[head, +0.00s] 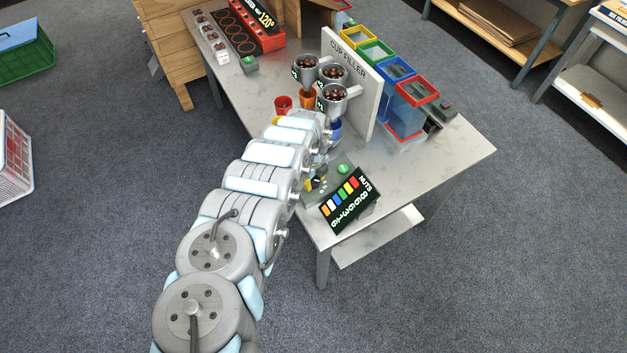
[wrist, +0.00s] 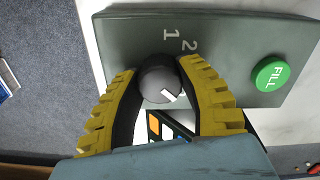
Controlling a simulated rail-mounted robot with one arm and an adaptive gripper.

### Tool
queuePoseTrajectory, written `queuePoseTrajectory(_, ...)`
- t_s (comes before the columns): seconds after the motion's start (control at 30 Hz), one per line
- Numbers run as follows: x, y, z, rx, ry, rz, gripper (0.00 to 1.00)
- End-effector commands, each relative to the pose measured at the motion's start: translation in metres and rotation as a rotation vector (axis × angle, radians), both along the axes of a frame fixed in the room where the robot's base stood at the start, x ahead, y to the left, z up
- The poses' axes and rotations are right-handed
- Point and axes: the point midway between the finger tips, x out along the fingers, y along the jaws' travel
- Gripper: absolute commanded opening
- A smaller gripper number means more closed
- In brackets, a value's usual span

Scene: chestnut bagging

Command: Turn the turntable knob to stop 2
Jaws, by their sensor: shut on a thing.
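The turntable knob (wrist: 160,76) is a dark round dial on a grey control box (wrist: 125,45). The yellow padded fingers of my gripper (wrist: 158,72) are closed around its two sides. A white mark on the knob lies at its lower right in the wrist view. The numerals 1 and 2 are printed on the box above the knob, and the mark is not beside them. In the head view my arm largely covers the knob, and the grey box (head: 312,197) shows at the table's near end.
A green FILL button (wrist: 270,73) sits on the same box, right of my finger. A NUTS price sign (head: 349,200) stands close by. Behind are cups, nut-filled hoppers (head: 337,94) and the white CUP FILLER panel (head: 350,80). The table's right part (head: 445,155) is bare.

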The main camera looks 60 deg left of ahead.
Motion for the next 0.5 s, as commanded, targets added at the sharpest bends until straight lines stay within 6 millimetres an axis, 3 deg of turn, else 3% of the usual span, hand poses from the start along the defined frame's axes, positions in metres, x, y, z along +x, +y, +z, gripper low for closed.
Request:
queuePoseTrajectory(0.27, 0.001, -0.0007, 0.0004, 0.0, 0.0, 0.052, 0.02)
queuePoseTrajectory(0.5, 0.0015, -0.0012, 0.0009, 0.001, -0.001, 0.206, 0.02)
